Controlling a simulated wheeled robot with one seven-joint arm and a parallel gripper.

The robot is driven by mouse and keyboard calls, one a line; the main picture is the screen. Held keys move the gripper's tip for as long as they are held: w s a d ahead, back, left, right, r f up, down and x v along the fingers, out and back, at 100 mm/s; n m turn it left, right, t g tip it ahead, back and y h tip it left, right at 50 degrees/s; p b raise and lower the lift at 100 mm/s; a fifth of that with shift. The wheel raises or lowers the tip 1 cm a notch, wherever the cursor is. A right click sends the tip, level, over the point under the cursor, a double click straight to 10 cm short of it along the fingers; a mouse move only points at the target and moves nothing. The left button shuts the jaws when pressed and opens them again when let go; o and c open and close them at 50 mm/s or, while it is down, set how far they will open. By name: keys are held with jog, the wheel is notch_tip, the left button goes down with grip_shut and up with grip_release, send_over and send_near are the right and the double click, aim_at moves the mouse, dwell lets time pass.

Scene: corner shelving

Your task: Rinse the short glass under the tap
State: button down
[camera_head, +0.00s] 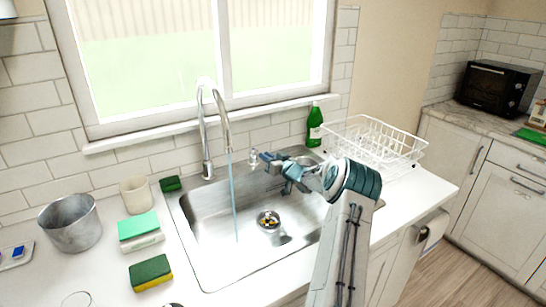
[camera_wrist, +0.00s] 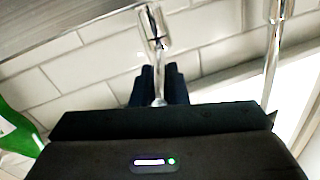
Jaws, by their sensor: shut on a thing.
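The tap (camera_head: 208,130) is a tall chrome gooseneck behind the sink, and a stream of water (camera_head: 233,195) falls from it into the basin. A small chrome tap handle (camera_head: 252,157) stands at the sink's back rim, right of the spout. My gripper (camera_head: 268,162) is at this handle. In the wrist view, the dark fingers of my gripper (camera_wrist: 160,88) are shut on the slim lever of the tap handle (camera_wrist: 153,28). A clear round outline (camera_head: 76,298) at the bottom left edge of the head view may be the short glass; it is cut off.
The steel sink (camera_head: 195,235) has a drain with yellow bits. A green bottle (camera_head: 314,125) and a white dish rack (camera_head: 375,142) stand right of it. A metal pot (camera_head: 70,225), a beige cup (camera_head: 136,195) and sponges (camera_head: 150,272) crowd the left counter.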

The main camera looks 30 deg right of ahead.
jog(key=shift+r, duration=0.1)
jog(key=c, duration=1.4)
grip_release()
jog(key=shift+c, duration=0.2)
jog(key=s+d+b, duration=0.1)
jog(key=s+b, duration=0.1)
jog(key=s, duration=1.1)
jog(key=shift+s+d, duration=0.3)
jog(key=shift+s, duration=0.05)
